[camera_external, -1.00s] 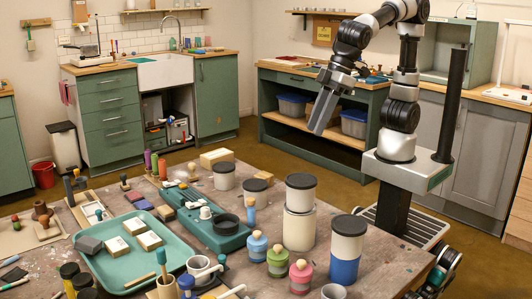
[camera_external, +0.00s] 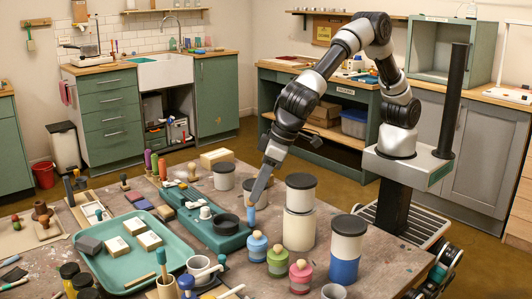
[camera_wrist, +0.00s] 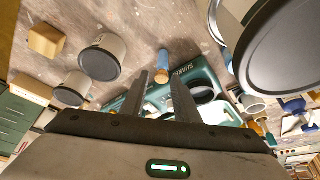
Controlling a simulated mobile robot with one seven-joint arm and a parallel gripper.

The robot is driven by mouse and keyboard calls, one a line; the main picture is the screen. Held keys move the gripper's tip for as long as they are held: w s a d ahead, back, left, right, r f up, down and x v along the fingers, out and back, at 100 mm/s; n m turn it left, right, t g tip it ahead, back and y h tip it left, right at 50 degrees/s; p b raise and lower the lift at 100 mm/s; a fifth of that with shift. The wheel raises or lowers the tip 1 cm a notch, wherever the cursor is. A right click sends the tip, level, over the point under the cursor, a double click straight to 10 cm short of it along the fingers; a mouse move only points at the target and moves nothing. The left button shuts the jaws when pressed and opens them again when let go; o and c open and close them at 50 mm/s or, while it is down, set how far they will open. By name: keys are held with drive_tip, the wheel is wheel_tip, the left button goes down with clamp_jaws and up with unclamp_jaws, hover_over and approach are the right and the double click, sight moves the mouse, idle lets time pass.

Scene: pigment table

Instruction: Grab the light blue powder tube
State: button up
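The light blue powder tube (camera_external: 251,216) stands upright on the table beside the green case, to the left of the large cream jar. In the wrist view the tube (camera_wrist: 165,54) shows a light blue body and a tan end, just beyond the fingertips. My gripper (camera_external: 255,199) points down at the tube from above and behind, with its fingers partly covering the tube's top in the outside view. In the wrist view my gripper (camera_wrist: 160,78) has its two fingers apart, with the tan end in line with the gap. I cannot tell whether they touch it.
A tall cream jar with a black lid (camera_external: 299,224) stands close on the right. The green case (camera_external: 213,236) with a black bowl lies left. Blue, green and pink bottles (camera_external: 278,262) stand in front.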

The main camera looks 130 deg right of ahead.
sight(251, 213)
drive_tip(key=b+x, duration=0.2)
drive_tip(key=x, duration=0.6)
drive_tip(key=shift+w+f, duration=0.25)
clamp_jaws()
